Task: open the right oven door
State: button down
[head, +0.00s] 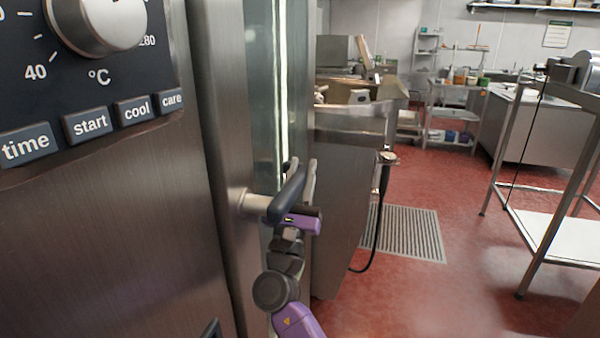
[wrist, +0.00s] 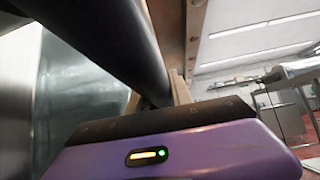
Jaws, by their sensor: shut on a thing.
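The oven stands at the left in the head view, with its glass door (head: 262,100) beside the control panel. The door looks shut or nearly so; I cannot tell exactly. A dark door handle (head: 288,194) on a metal mount sticks out from the door edge. My gripper (head: 309,182) is at this handle, its fingers closed around the bar. In the wrist view the dark handle (wrist: 105,45) runs diagonally into the fingers of my gripper (wrist: 165,90). The fingertips are partly hidden behind the handle and the gripper body.
The control panel (head: 90,70) with a knob and buttons fills the upper left. A steel counter (head: 345,190) with a hanging hose stands right behind the oven. A steel table (head: 560,255) stands at the right. Red floor (head: 440,300) between them is clear, with a grate (head: 408,232).

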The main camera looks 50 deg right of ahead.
jog(key=s+d+n+t+y+b, duration=0.4)
jog(key=s+d+t+y+b, duration=0.2)
jog(key=s+d+t+b, duration=0.3)
jog(key=s+d+b, duration=0.2)
jog(key=d, duration=0.1)
jog(key=shift+n, duration=0.4)
jog(key=shift+s, duration=0.15)
jog(key=c, duration=1.2)
grip_release()
jog(key=shift+r, duration=0.1)
jog(key=shift+o, duration=0.2)
jog(key=b+v, duration=0.3)
jog(key=v, duration=0.5)
